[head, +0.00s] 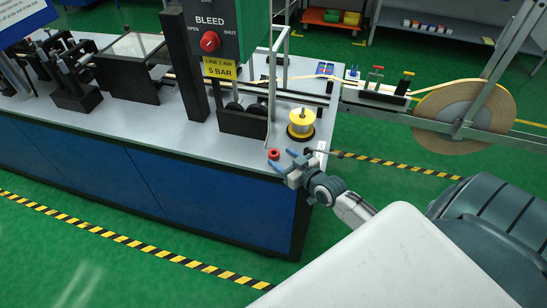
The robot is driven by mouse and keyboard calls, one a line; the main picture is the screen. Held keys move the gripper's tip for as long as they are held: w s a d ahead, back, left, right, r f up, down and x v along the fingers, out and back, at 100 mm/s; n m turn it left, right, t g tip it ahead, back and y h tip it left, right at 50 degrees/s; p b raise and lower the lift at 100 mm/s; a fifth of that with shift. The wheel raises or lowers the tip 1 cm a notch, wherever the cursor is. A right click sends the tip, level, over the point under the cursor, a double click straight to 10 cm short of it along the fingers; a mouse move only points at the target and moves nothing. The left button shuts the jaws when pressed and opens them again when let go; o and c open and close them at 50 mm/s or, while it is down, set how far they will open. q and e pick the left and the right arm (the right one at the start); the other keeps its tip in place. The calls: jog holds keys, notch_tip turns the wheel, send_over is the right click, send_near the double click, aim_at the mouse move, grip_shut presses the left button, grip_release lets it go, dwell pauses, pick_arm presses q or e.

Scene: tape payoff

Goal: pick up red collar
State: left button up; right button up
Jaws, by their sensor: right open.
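The red collar (273,154) is a small red ring on the grey bench top, near its front right corner. My right gripper (280,161) is open with blue fingertips, right at the collar on its near side. The collar shows just beyond the fingers, and I cannot tell whether they touch it. My left gripper is not in view.
A dark roller block (243,121) is to the left, below the BLEED panel (211,32). A large tape reel (463,112) hangs at the right. The bench's front edge (150,138) is close.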

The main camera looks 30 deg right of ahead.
aim_at(272, 151)
jog(key=b+x, duration=0.1)
jog(key=x, duration=0.4)
jog(key=shift+w+f, duration=0.15)
jog(key=shift+d, duration=0.1)
jog(key=shift+c, duration=1.3)
jog(key=c, duration=0.8)
